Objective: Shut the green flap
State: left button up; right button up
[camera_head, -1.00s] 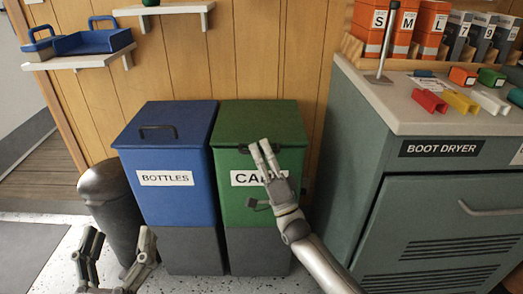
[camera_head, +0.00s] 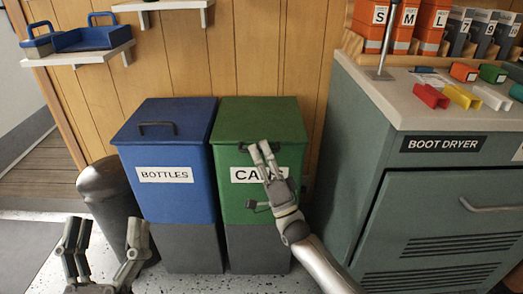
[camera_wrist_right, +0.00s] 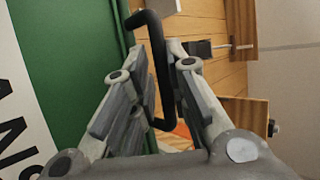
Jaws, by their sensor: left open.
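The green bin (camera_head: 238,205) stands beside the blue one, with a white sign on its front. Its green flap (camera_head: 258,118) lies across the top and looks level; I cannot tell whether a small gap is left. My right gripper (camera_head: 262,147) is at the flap's front edge. In the right wrist view, the black handle (camera_wrist_right: 162,62) lies between the fingers of my right gripper (camera_wrist_right: 155,55); whether they press on it is unclear. The fingers cover part of the sign. My left gripper (camera_head: 104,237) is open and empty, low at the left, away from the bins.
The blue bottles bin (camera_head: 180,200) stands directly left of the green one, its lid down. A grey rounded bin (camera_head: 106,195) is further left. The boot dryer cabinet (camera_head: 425,200) stands close on the right, with coloured pieces on top. Shelves (camera_head: 80,55) hang on the wall above.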

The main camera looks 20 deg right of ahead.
jog(key=shift+d+f, duration=0.1)
jog(key=shift+f, duration=0.1)
jog(key=v, duration=1.2)
jog(key=shift+s+r, duration=0.1)
